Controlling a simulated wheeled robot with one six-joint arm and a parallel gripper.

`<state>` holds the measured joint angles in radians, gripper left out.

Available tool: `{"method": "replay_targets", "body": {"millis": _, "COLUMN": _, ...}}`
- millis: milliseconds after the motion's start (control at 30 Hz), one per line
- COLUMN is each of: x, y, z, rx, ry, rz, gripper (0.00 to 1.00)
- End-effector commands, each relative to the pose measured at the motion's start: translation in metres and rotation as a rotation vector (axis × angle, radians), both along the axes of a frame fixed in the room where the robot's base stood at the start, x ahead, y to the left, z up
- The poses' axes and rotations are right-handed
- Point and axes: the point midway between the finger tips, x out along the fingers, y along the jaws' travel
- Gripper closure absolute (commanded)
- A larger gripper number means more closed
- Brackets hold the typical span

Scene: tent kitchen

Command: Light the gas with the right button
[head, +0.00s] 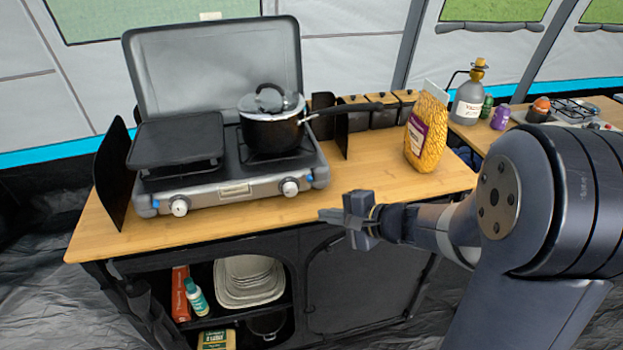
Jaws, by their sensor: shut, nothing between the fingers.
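A grey two-burner gas stove (237,191) with its lid raised stands on the wooden counter. Its right knob (290,187), white and round, is on the front panel, with a small blue mark beside it. The left knob (180,206) is at the other end of the panel. A black pot with a lid (271,122) stands on the right burner and a dark griddle plate (176,140) is over the left. My gripper (322,215) is shut and empty, to the right of and below the right knob, apart from it, near the counter's front edge. No flame is visible.
The pot's long handle (345,109) points right. A yellow bag (427,130) stands at the counter's right, behind my arm. Dark canisters (383,113) line the back. Open shelves with dishes (247,281) are below. The counter strip before the stove is clear.

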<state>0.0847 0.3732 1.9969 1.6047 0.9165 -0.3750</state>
Motion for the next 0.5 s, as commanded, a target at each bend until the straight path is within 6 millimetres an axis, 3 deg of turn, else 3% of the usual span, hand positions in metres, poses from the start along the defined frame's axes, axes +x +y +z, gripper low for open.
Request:
{"method": "replay_targets", "body": {"millis": 233, "x": 0.013, "y": 0.003, "z": 0.001, "rx": -0.001, "ry": 0.001, "rz": 0.0, "gripper": 1.0}}
{"method": "replay_targets", "body": {"millis": 500, "x": 0.049, "y": 0.014, "z": 0.003, "rx": -0.001, "ry": 0.001, "rz": 0.001, "gripper": 1.0}}
